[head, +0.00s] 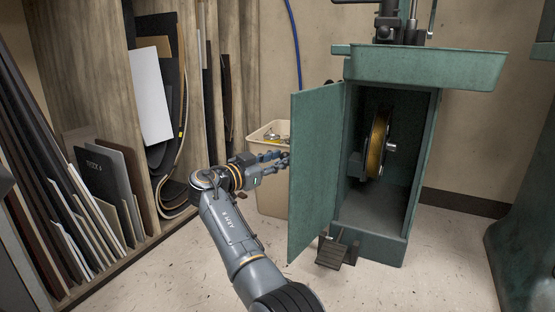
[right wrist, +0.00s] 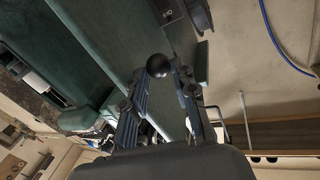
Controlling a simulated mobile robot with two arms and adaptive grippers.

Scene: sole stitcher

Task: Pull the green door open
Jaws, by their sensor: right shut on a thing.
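The green door (head: 315,172) of the machine cabinet (head: 422,165) stands wide open, swung out to the left, and the inside of the cabinet shows. My right gripper (head: 282,158) is at the left side of the door, at about mid height. In the right wrist view its fingers (right wrist: 170,82) are shut on a black ball knob (right wrist: 158,66) in front of a green panel. In the head view the knob is hidden behind the door edge and the fingers. My left gripper is not in view.
A gold-rimmed wheel (head: 376,145) sits inside the cabinet. A foot pedal (head: 332,252) lies at its base. A beige bin (head: 270,198) stands behind my gripper. A wooden rack (head: 228,50) with sheets is at left. The floor (head: 440,270) at front right is clear.

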